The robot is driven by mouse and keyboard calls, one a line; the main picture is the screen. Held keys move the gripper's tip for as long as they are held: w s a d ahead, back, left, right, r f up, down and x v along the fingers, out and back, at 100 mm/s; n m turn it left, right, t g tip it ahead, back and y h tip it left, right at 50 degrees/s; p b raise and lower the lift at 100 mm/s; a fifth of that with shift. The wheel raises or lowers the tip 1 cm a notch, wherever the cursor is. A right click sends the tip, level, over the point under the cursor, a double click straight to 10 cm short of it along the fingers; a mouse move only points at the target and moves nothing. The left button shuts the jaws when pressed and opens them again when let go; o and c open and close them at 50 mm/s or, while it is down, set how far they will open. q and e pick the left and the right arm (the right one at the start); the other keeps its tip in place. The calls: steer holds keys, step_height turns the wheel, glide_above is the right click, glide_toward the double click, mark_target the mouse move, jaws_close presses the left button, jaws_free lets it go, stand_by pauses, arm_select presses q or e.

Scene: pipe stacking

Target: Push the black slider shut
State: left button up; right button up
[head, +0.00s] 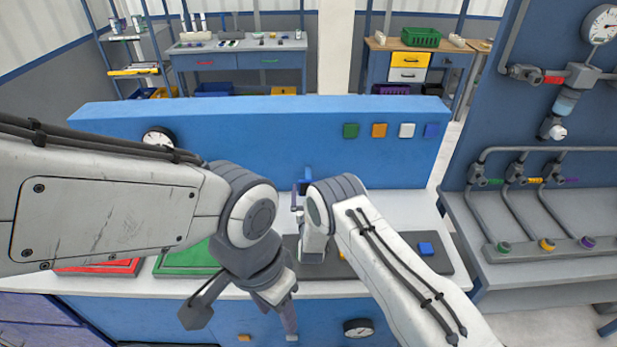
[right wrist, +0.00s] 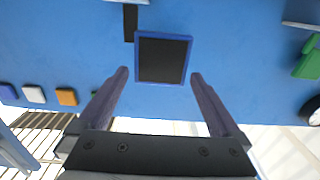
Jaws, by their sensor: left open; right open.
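In the right wrist view, a black square panel in a blue frame (right wrist: 163,60) stands on the blue wall, with a narrow black strip (right wrist: 130,22) beside it. I cannot tell which of these is the slider. My right gripper (right wrist: 160,76) is open and empty, its fingers pointing at the panel with a gap between them. In the head view my right gripper (head: 300,192) is at the blue wall (head: 250,140), partly hidden by its arm. My left gripper (head: 243,320) is open and empty, low before the bench front.
Green (head: 351,130), orange (head: 379,130), white (head: 407,130) and blue (head: 432,131) squares line the wall. A red tray (head: 100,268) and a green tray (head: 185,262) lie left on the bench. A blue block (head: 426,249) sits on a dark mat at right.

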arm_select(q)
steer(key=shift+r, duration=0.25)
arm_select(e)
steer(key=shift+w+a, duration=0.1)
steer(key=shift+w, duration=3.05)
